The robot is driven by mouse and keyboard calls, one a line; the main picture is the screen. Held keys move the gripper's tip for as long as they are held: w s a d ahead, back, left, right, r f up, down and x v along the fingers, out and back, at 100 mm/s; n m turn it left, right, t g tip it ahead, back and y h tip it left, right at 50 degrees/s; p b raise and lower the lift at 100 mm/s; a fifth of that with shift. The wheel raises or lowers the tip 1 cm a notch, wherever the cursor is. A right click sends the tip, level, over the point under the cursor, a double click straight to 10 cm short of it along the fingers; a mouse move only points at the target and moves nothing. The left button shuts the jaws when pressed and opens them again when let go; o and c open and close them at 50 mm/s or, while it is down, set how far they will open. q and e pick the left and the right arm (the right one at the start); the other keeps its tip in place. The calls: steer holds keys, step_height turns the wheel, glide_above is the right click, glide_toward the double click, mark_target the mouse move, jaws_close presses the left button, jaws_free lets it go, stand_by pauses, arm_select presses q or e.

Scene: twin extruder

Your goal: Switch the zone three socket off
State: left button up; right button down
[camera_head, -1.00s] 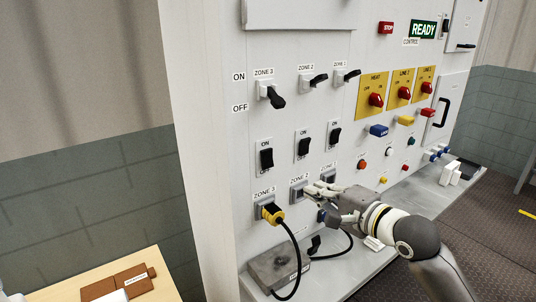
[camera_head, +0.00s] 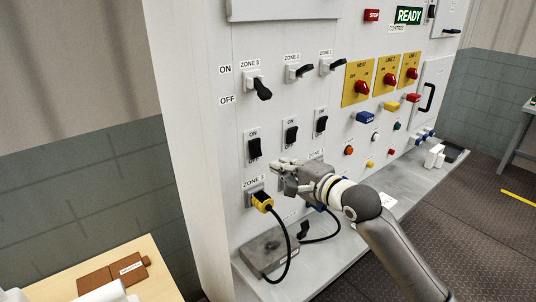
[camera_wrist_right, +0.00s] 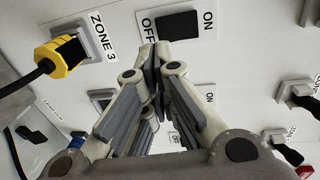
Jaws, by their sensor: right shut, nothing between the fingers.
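The zone 3 socket (camera_head: 250,197) is at the lower left of the white panel, with a yellow and black plug (camera_head: 263,202) in it. Above it is a black rocker switch (camera_head: 254,149) with an ON label. In the right wrist view, the plug (camera_wrist_right: 62,58) is at upper left and the rocker (camera_wrist_right: 177,24) at top centre, between OFF and ON labels. My right gripper (camera_head: 276,164) is shut and empty, in front of the panel, right of and below that rocker. I cannot tell whether it touches anything.
Other rockers (camera_head: 291,133) stand to the right, and black lever handles (camera_head: 263,89) above. A grey box (camera_head: 264,250) and black cable (camera_head: 288,245) are on the ledge below. A wooden table (camera_head: 150,262) is at lower left.

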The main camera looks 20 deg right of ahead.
mark_target(255, 148)
arm_select(q)
steer(key=r+p, duration=0.2)
steer(key=shift+s+r, duration=0.3)
steer(key=shift+s, duration=0.05)
arm_select(e)
steer(key=x, duration=0.6)
steer(key=shift+w+a, duration=0.1)
steer(key=shift+w, duration=0.05)
steer(key=shift+f, duration=0.1)
arm_select(q)
steer(key=shift+f+b, duration=0.8)
steer(key=shift+f, duration=0.1)
arm_select(e)
steer(key=shift+w+a+f+t, duration=0.1)
steer(key=shift+w+t, duration=0.25)
steer(key=shift+t, duration=0.15)
